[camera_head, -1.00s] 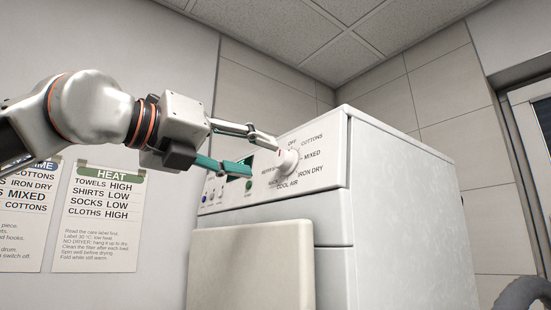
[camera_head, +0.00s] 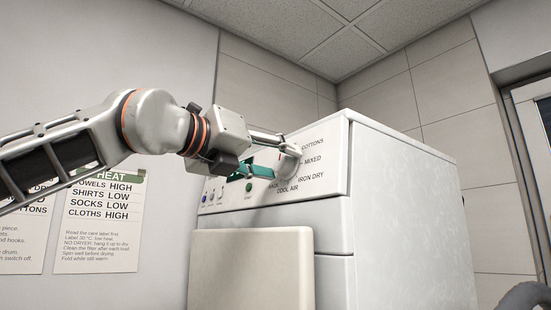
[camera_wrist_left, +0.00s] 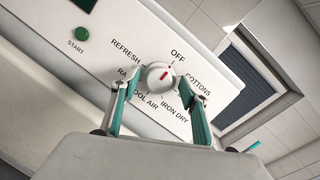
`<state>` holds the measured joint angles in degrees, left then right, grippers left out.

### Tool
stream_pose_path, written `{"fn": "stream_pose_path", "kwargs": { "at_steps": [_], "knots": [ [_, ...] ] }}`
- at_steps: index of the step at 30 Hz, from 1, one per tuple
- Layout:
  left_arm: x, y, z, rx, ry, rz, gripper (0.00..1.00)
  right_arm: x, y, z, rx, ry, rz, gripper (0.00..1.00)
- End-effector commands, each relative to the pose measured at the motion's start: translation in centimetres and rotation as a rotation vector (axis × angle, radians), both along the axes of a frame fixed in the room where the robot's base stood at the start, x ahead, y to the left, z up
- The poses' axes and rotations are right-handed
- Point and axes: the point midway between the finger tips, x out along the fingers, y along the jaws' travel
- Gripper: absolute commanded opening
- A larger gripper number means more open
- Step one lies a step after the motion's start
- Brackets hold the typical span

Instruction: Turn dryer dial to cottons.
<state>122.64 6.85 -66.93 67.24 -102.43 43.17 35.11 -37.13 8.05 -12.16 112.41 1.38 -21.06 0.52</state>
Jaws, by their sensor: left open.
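The dryer's round white dial (camera_head: 291,164) is on the front panel, partly hidden by my fingers in the head view. Whether a finger touches the dial cannot be told. In the left wrist view, the fingers (camera_wrist_left: 166,90) stand apart with the dial between and slightly beyond them. My right gripper is not in view.
The dryer body (camera_head: 400,210) is a white box, with a pale door panel (camera_head: 250,270) below the dial. A green START button (camera_wrist_left: 82,34) and a dark display (camera_head: 236,174) are left of the dial. A HEAT poster (camera_head: 100,225) hangs on the left wall.

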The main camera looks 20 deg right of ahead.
Motion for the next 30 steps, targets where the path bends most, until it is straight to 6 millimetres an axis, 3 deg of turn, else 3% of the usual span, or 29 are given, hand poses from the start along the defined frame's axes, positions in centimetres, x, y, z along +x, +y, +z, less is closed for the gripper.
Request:
{"fn": "stream_pose_path", "kwargs": {
  "at_steps": [3, 8, 20, 30],
  "knots": [
    [0.01, 0.02, -0.05, 0.000, 0.000, 0.000, 0.45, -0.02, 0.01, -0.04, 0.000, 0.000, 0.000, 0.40],
    [0.01, 0.03, -0.05, 0.000, 0.000, 0.000, 0.07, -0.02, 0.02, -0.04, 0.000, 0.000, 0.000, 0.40],
    [0.05, 0.05, -0.12, 0.016, -0.041, -0.008, 0.07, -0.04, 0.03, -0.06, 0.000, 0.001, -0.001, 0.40],
    [0.10, 0.10, -0.09, 0.093, -0.253, -0.048, 0.07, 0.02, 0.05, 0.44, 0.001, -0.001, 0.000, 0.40]
  ]
}}
